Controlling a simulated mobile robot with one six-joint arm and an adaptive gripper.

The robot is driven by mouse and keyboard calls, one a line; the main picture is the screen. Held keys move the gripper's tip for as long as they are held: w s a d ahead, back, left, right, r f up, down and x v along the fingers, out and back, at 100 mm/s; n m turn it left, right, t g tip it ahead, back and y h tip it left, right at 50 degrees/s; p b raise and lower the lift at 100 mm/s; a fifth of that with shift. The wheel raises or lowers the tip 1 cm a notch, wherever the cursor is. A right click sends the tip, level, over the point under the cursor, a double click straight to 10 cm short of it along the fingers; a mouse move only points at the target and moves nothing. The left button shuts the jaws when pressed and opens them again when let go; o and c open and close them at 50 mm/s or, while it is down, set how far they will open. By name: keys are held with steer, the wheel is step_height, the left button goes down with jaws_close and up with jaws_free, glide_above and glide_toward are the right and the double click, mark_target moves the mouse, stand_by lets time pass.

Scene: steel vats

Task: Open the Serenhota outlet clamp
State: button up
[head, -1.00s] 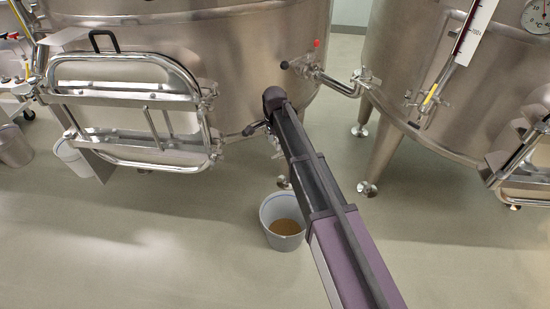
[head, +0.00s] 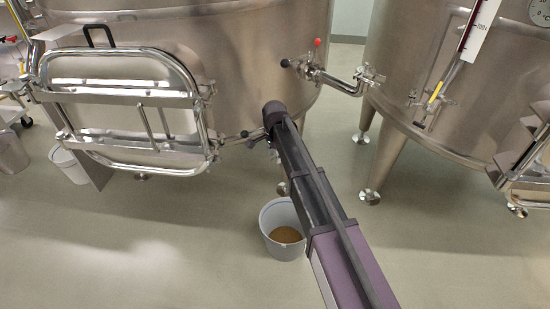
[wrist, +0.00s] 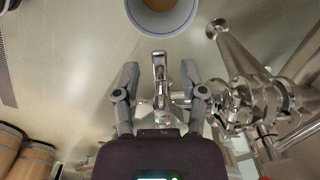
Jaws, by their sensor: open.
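In the wrist view my gripper (wrist: 174,84) is open. Its two grey fingers stand to either side of a shiny steel outlet piece (wrist: 160,68), with no clear contact. A wing-shaped clamp part (wrist: 145,106) shows below that piece, between the fingers; it looks like the outlet clamp, but I cannot read any vat name. Steel pipe fittings (wrist: 245,100) run to the right of the right finger. In the head view my arm reaches to the lower front of the middle vat (head: 235,55). It hides the outlet, and the fingers cannot be made out there.
A bucket with brown contents (head: 283,228) stands on the floor by my arm; its rim shows in the wrist view (wrist: 160,25). A framed hatch (head: 125,105) is left of my arm. A red-tipped valve pipe (head: 335,80) and another vat (head: 450,100) are right. Barrels (wrist: 32,160) show lower left.

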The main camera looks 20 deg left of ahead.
jaws_close()
steer(key=shift+a, duration=0.2)
stand_by(0.3)
